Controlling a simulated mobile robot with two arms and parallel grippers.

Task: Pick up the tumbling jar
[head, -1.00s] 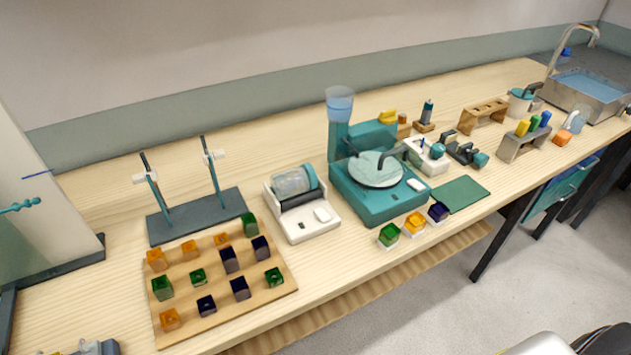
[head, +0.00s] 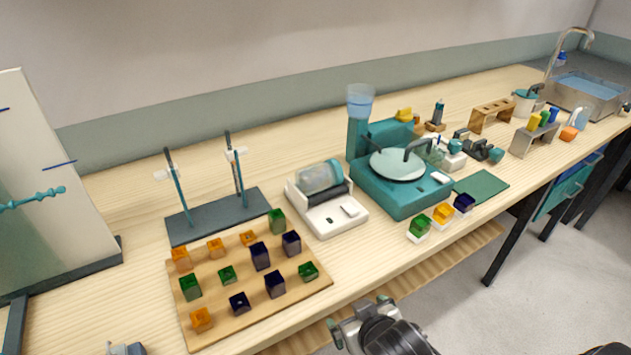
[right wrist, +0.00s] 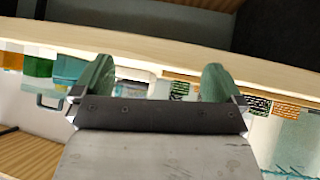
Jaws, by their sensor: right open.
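The tumbling jar (head: 320,177) is a clear, bluish cylinder with a teal end cap. It lies on its side on the dark rollers of a white tumbler base (head: 329,220), in the middle of the bench in the head view. My right gripper (head: 345,325) shows at the bottom of the head view, in front of the bench edge and well short of the jar. In the right wrist view its two green-padded fingers (right wrist: 158,85) are spread wide with nothing between them. I cannot make out the jar clearly in the right wrist view.
A wooden board (head: 225,318) with several coloured blocks lies left of the tumbler. A dark stand with two posts (head: 220,218) is behind it. A teal grinding machine (head: 400,195) stands close on the right. Small coloured cubes (head: 443,214) sit near the front edge.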

